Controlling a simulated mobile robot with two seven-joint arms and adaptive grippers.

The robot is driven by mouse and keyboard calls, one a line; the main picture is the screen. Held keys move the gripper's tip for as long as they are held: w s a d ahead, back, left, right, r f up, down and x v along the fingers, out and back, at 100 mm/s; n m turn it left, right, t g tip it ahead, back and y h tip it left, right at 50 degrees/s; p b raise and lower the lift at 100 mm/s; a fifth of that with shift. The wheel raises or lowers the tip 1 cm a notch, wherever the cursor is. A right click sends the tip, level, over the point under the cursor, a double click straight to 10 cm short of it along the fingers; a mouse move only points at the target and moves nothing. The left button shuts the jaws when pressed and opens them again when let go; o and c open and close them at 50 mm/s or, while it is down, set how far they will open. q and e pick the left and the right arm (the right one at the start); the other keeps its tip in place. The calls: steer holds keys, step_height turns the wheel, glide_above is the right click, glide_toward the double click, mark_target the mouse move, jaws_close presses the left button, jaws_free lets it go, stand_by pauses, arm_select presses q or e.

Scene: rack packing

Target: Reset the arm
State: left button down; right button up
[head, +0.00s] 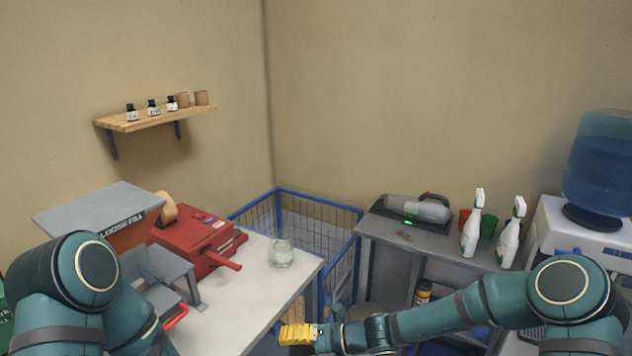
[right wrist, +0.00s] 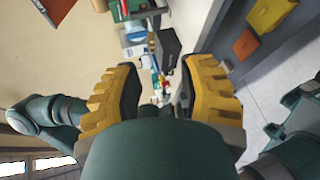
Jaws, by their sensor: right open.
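My right gripper (head: 298,334) has yellow fingers and sits at the bottom middle of the head view, in front of the white table's right edge. In the right wrist view its two yellow fingers (right wrist: 158,88) stand apart with nothing between them. My right arm reaches across from the lower right. My left arm shows at the lower left of the head view, bent, with its gripper out of sight.
A white table (head: 245,303) holds a red machine (head: 190,240) and a glass jar (head: 281,253). A blue wire cage (head: 318,236) stands in the corner. A grey bench (head: 385,229) carries spray bottles (head: 472,225) and a handheld vacuum (head: 420,208). A water dispenser (head: 600,228) stands right.

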steer(key=s+d+f+n+g+h+b, duration=0.3)
steer(key=s+f+n+h, duration=0.4)
steer(key=f+n, duration=0.6)
steer(key=s+d+f+n+t+h+b, duration=0.2)
steer(key=s+d+f+n, duration=0.2)
steer(key=n, duration=0.6)
steer(key=s+d+f+n+t+h+b, duration=0.1)
steer(key=s+d+f+n+b, duration=0.1)
steer(key=s+d+f+n, duration=0.2)
steer(key=d+f+n, duration=0.3)
steer(key=d+n, duration=0.1)
steer(key=n, duration=0.3)
steer(key=shift+f+t+h, duration=0.3)
steer(key=shift+t+h, duration=0.1)
